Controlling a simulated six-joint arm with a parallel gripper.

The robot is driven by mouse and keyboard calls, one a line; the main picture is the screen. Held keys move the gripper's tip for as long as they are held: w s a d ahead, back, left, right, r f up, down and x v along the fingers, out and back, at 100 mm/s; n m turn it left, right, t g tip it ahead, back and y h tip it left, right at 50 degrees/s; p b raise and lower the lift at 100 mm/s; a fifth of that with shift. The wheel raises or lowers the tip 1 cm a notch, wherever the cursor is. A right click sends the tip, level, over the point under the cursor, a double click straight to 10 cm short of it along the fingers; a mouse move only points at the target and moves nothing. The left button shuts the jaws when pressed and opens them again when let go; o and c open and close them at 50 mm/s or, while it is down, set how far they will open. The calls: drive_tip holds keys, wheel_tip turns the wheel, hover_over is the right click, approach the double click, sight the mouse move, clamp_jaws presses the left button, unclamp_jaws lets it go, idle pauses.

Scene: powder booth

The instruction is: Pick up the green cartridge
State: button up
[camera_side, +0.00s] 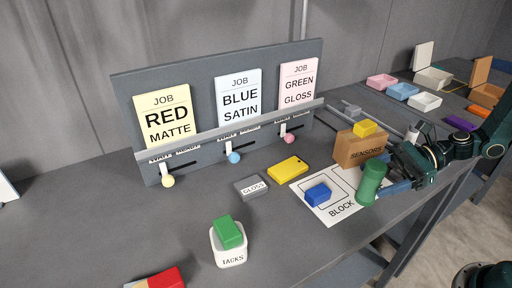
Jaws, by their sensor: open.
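A green cylinder (371,184), which looks like the green cartridge, stands nearly upright at the right edge of the white sheet marked BLOCK (341,211). My gripper (386,188) is open and comes in low from the right, close against the cylinder. Its fingers are partly hidden, so I cannot tell whether they are around the cylinder or only beside it. A green block (228,232) rests on the white cup labelled TACKS (231,257) at the front.
A blue block (318,194) lies on the sheet. The SENSORS box (352,152) with a yellow block (364,128) on top stands behind the cylinder. A yellow case (291,169) and grey GLOSS block (250,187) lie left. A job board (200,95) stands behind.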

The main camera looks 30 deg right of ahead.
sight(361, 182)
drive_tip(key=shift+x, duration=2.05)
drive_tip(key=c, duration=1.1)
drive_tip(key=shift+r, duration=0.15)
drive_tip(key=shift+r, duration=4.85)
